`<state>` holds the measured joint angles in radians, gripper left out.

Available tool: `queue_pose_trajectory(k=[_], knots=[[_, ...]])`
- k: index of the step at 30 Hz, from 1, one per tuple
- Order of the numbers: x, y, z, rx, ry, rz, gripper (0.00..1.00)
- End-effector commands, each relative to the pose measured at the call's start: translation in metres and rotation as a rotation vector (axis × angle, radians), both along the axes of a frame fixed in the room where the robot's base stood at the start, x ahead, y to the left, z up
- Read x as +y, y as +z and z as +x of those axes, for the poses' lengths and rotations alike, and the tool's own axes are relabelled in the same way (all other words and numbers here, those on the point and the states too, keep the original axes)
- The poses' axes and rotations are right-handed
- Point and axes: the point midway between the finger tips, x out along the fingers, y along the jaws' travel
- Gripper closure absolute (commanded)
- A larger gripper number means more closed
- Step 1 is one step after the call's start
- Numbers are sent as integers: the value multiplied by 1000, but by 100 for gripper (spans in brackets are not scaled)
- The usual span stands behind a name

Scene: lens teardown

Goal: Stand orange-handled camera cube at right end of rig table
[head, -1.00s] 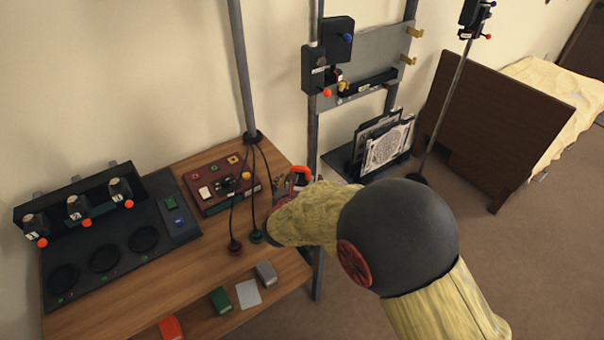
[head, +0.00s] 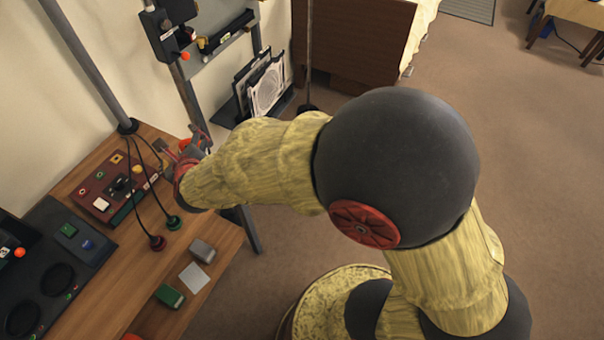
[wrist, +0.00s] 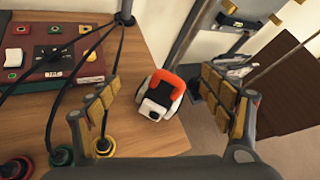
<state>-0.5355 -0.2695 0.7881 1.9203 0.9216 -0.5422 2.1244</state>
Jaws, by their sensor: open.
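The orange-handled camera cube (wrist: 159,98) is a small white and black block with an orange handle arching over it. In the wrist view it sits at the right end of the wooden rig table (wrist: 152,42), close to the edge, and appears to rest on the top. My gripper (wrist: 160,112) is open, its yellow-padded fingers on either side of the cube with gaps between. In the head view my gripper (head: 190,152) is over the table's far right corner, and only a bit of orange handle (head: 185,145) shows beside it.
A dark red control box (head: 118,190) stands left of the cube. Hanging cables end in a red plug (head: 157,242) and a green plug (head: 173,222). A metal post (head: 183,95) rises close behind the table end.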

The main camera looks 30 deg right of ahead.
Motion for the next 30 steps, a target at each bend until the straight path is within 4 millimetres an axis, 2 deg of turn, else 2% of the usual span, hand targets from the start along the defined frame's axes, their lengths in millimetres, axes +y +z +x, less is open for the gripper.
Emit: queue_pose_trajectory(k=[1,6,8,12,14,18,21,24,27,30], knots=[[-6,24,-3,1,102,-96,20],[-24,75,-38,-4,490,-511,20],[-34,89,-56,-13,623,-667,20],[-68,110,-108,-27,930,-1044,20],[-87,115,-134,-26,1061,-1206,20],[-134,117,-199,3,1370,-1558,20],[-166,114,-242,42,1571,-1745,20],[-190,111,-275,79,1733,-1864,20],[-205,109,-296,103,1838,-1926,20],[-211,107,-305,115,1887,-1949,20]])
